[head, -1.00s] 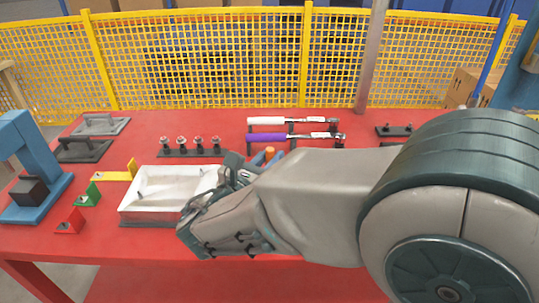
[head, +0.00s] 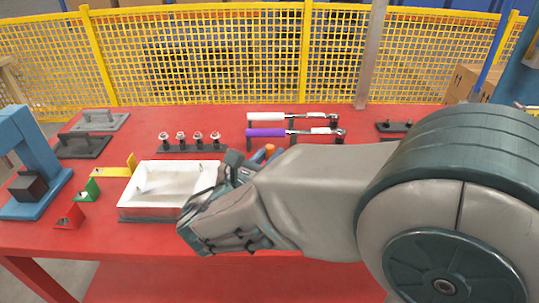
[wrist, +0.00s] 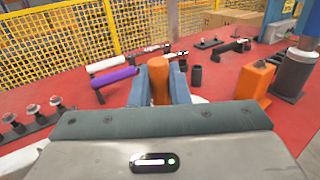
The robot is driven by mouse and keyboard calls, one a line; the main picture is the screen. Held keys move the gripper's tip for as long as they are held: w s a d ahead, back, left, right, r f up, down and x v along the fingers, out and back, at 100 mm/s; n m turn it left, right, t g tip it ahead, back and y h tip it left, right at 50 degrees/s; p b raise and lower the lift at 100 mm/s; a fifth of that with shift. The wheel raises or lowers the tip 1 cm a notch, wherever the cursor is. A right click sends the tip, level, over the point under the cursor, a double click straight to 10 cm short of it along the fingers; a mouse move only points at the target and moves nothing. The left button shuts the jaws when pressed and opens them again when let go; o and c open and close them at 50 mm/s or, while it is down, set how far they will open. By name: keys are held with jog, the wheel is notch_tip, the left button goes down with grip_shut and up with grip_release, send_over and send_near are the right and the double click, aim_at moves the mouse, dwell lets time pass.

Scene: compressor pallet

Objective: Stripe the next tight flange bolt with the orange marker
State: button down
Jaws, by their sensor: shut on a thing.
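My gripper (wrist: 158,85) is shut on the orange marker (wrist: 159,78), which stands between its blue fingers in the wrist view. In the head view, the marker's orange end (head: 270,150) shows past my wrist, and my gripper (head: 258,159) is mostly hidden by my own arm. Several bolts with metal heads (head: 190,137) stand in a dark rack (head: 190,149) behind the white tray. They also show at the left of the wrist view (wrist: 32,110), apart from the marker. I cannot make out stripes on them or tell which flange bolt is tight.
A white tray (head: 127,197) lies left of my gripper. White-handled (head: 266,117) and purple-handled (head: 265,133) wrenches rest on stands behind it. An orange block (wrist: 257,80) and grey cylinder (wrist: 292,75) stand right.

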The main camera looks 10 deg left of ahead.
aim_at(270, 147)
jog(key=shift+f, duration=0.4)
jog(key=shift+r, duration=0.1)
jog(key=shift+r+p, duration=1.95)
jog(key=shift+r, duration=0.55)
